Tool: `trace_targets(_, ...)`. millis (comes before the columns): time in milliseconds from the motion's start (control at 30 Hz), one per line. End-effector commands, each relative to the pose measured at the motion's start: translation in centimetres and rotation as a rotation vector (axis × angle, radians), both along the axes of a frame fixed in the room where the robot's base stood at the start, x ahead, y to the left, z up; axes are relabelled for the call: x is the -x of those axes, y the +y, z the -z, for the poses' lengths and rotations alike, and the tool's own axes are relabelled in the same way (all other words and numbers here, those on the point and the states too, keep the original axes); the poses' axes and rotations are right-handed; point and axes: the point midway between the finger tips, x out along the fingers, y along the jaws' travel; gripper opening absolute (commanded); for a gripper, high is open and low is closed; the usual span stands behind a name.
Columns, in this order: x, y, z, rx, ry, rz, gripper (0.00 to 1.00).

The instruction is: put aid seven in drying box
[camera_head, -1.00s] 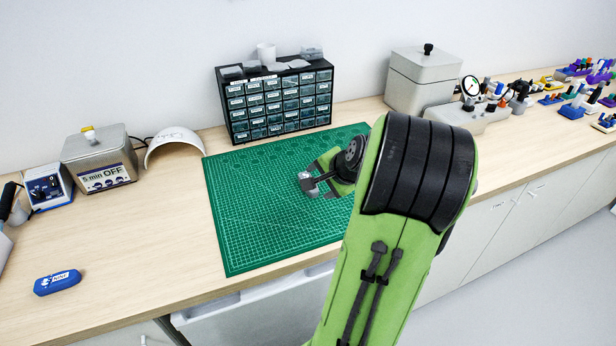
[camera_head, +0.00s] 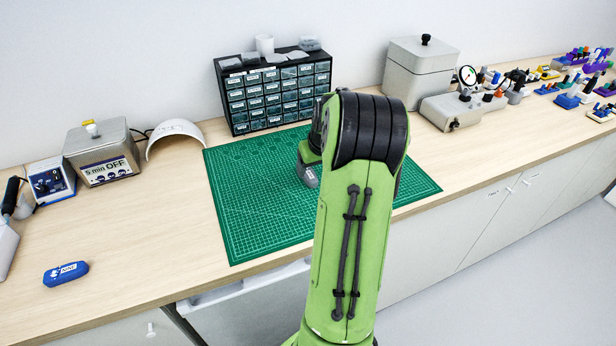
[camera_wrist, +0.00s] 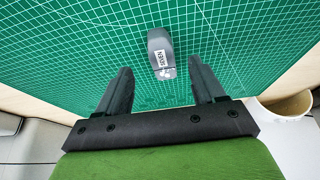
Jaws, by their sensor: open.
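In the wrist view a small grey piece with a white label (camera_wrist: 160,52) lies on the green cutting mat. I cannot read the label surely enough to say it is aid seven. My gripper (camera_wrist: 159,78) is open, with one finger on each side of the near end of the piece and nothing held. A grey lidded box (camera_head: 424,75) stands at the back right, and a grey box with a "5 min OFF" display (camera_head: 104,152) at the left. I cannot tell which is the drying box.
The green mat (camera_head: 240,215) is mostly bare. A blue case with a white label (camera_head: 66,273) lies at front left. A black drawer cabinet (camera_head: 277,92) stands behind the mat. A gauge device (camera_head: 452,110) is at right. A white round container (camera_wrist: 290,106) shows in the wrist view.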

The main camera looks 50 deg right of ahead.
Motion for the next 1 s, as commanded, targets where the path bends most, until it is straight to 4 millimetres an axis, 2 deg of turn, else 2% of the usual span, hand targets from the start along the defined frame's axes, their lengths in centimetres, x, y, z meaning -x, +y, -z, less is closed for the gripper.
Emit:
trace_targets(100, -0.9, -0.3, 2.3, -0.004, 0.0, -0.002, 0.68)
trace_targets(233, -1.6, -0.7, 4.2, -0.003, 0.0, -0.002, 0.68)
trace_targets(500, -1.7, -0.9, 4.5, 0.0, -0.001, 0.0, 0.67)
trace_targets(900, -1.7, -0.8, 4.4, 0.0, -0.001, 0.0, 0.07)
trace_targets(1000, -1.7, -0.9, 4.4, 0.0, -0.001, 0.0, 0.02)
